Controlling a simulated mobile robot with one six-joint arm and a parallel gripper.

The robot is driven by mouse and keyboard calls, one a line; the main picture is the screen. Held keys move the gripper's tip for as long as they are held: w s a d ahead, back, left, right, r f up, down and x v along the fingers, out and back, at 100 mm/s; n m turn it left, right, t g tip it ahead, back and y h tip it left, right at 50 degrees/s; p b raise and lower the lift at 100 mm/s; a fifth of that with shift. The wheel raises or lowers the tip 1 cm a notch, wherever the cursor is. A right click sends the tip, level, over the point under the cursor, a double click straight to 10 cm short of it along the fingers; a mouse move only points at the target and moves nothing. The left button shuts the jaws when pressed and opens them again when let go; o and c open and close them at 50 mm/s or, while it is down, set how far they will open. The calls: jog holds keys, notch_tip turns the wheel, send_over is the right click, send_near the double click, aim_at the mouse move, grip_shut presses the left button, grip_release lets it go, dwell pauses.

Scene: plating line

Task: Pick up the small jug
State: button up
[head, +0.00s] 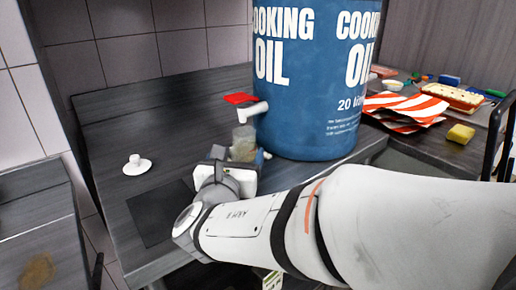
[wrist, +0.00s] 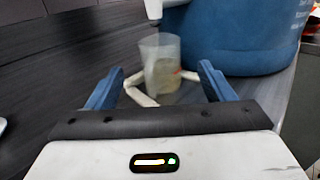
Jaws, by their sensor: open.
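The small jug (wrist: 160,58) is a clear, see-through container standing upright on the dark counter below the drum's spout. It holds something pale in its lower part. In the head view the jug (head: 243,138) shows just beyond my wrist, its lower part partly hidden. My gripper (wrist: 162,84) is open, its blue fingers spread to the left and right with the jug ahead between them. Pale bent pieces show beside the jug's base; I cannot tell whether they touch it. In the head view the fingers are mostly hidden behind my wrist.
A large blue cooking oil drum (head: 306,90) with a red-handled spout (head: 247,106) stands close behind the jug. A white cup (head: 134,160) on a saucer sits at left beside a dark mat (head: 160,212). Striped cloth (head: 408,108) and a yellow sponge (head: 461,134) lie right.

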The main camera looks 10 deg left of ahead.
aim_at(242, 146)
jog(key=w, duration=0.5)
jog(key=shift+w+a+b, duration=0.1)
jog(key=shift+w+b, duration=0.1)
jog(key=shift+b, duration=0.15)
jog(key=shift+c, duration=0.4)
jog(key=c, duration=1.1)
